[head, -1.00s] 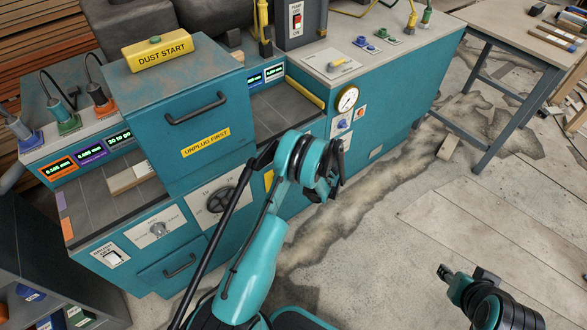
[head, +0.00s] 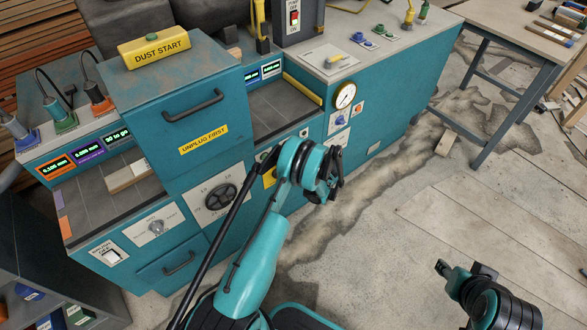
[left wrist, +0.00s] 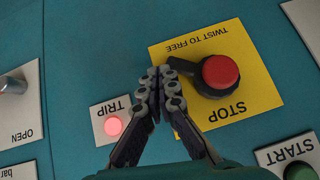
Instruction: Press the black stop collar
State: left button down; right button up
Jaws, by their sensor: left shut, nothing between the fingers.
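In the left wrist view the black stop collar (left wrist: 204,88) surrounds a red button (left wrist: 221,72) on a yellow plate (left wrist: 245,110) marked STOP and TWIST TO FREE. A dark arm of the collar reaches left toward my fingers. My left gripper (left wrist: 161,72) is shut and empty, its tips over the plate's left edge beside the collar; I cannot tell whether they touch it. In the head view my left gripper (head: 330,188) is in front of the teal cabinet, and my arm hides most of the yellow plate (head: 270,177). My right gripper (head: 442,268) hangs over the floor, its fingers too small to read.
A pink-red TRIP lamp (left wrist: 113,126) sits left of the fingers, and a green START button (left wrist: 300,172) is at lower right. In the head view a handwheel (head: 221,197) and a round gauge (head: 345,95) are on the cabinet front.

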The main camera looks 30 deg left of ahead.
pick_arm(q)
jog(key=shift+f, duration=0.3)
jog(key=shift+r, duration=0.1)
dwell(0.4)
